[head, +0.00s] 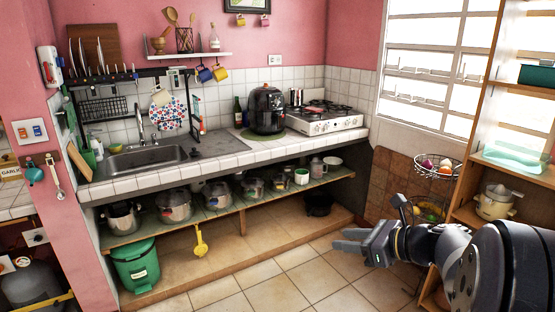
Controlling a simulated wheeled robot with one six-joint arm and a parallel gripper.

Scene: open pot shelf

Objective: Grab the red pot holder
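I cannot make out a plainly red pot holder. A patterned cloth or pot holder (168,118) in blue, red and white hangs above the right side of the sink, under a beige mitt-like piece (161,97). A small flat reddish thing (317,104) lies on the stove; what it is, I cannot tell. My gripper (343,240) is at the lower right, in front of the counter and above the tiled floor. Its fingers are apart with nothing visible between them, and it is far from these things.
The open shelf (212,219) under the tiled counter (240,158) holds several pots. A green bin (136,266) stands below left. A wire basket stand (437,172) and wooden shelving (466,213) are close to my arm at right. The middle floor is clear.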

